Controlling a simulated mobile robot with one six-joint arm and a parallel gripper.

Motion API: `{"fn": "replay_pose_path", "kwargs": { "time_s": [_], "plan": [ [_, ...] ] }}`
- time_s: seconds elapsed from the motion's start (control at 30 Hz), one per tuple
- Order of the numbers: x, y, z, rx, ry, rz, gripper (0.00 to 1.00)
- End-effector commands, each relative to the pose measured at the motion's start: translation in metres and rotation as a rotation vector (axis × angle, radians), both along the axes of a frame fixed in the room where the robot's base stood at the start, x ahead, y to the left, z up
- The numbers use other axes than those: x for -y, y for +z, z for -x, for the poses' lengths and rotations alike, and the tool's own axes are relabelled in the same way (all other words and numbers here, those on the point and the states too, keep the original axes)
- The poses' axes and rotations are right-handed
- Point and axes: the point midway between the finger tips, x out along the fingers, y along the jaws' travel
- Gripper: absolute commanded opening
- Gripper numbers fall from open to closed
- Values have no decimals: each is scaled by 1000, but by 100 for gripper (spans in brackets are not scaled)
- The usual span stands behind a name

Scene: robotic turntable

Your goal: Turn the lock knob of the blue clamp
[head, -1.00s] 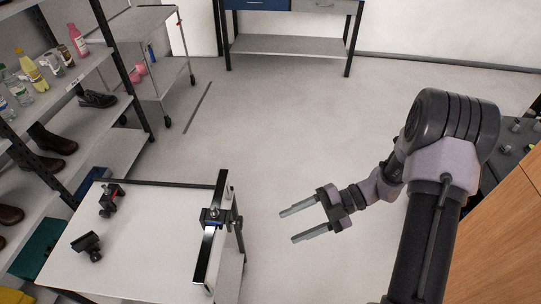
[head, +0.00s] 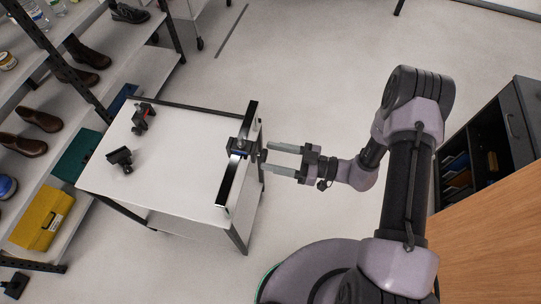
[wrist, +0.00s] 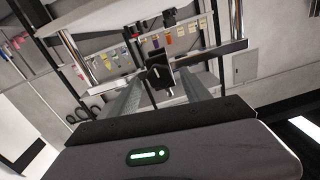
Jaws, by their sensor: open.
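The blue clamp (head: 238,147) sits midway along a metal rail (head: 231,181) at the right edge of the white table (head: 185,165). Its dark lock knob (head: 259,156) sticks out to the right, toward my gripper. My gripper (head: 267,157) is open, its two grey fingers pointing left with the tips close to the knob, one on either side. In the wrist view the dark knob (wrist: 159,74) shows ahead, between the lines of the fingers. I cannot tell whether a fingertip touches it. No blue shows clearly in the wrist view.
A red and black clamp (head: 142,118) and a black clamp (head: 120,158) lie on the table's left part. A shelf with shoes and a yellow box (head: 42,217) stands at left. A dark cabinet (head: 485,145) is at right. The floor behind my arm is clear.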

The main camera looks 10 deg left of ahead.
Motion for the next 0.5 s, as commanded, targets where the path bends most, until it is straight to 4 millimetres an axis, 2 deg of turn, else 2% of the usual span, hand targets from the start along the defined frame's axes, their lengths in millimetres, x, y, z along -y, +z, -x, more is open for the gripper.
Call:
{"fn": "replay_pose_path", "kwargs": {
  "time_s": [0.13,0.37,0.47,0.5],
  "plan": [
    [-10,0,0,1,1,0,56],
    [-11,0,0,1,0,0,56],
    [-11,0,0,1,0,0,40],
    [-11,0,0,1,0,0,32]
  ]
}}
